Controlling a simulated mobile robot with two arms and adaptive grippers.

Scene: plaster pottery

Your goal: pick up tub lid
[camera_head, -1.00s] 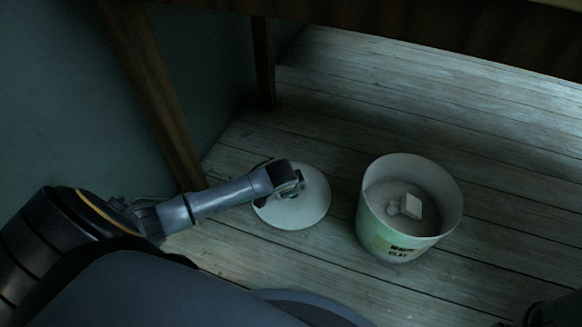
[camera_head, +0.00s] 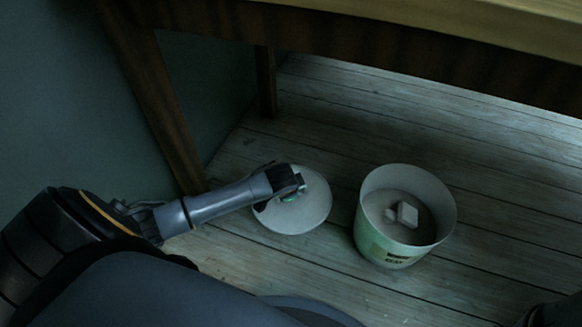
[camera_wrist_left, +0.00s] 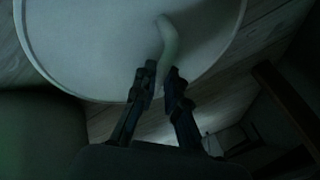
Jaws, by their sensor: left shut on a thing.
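The tub lid (camera_head: 303,214) is a pale round disc at or just above the floor, left of the tub. In the left wrist view the lid (camera_wrist_left: 100,45) fills the upper part, with a curved pale-green handle (camera_wrist_left: 168,38). My left gripper (camera_head: 292,194) reaches over the lid from the left. In the wrist view its fingers (camera_wrist_left: 162,70) are on either side of the handle's end, shut on it. I cannot tell whether the lid is clear of the floor. My right gripper is not in view.
An open white and green clay tub (camera_head: 370,225) stands right of the lid, with pale pieces (camera_head: 407,213) inside. A wooden table (camera_head: 420,50) overhangs behind, its leg (camera_head: 160,105) close to my left arm. Plank floor (camera_head: 490,190) is clear to the right.

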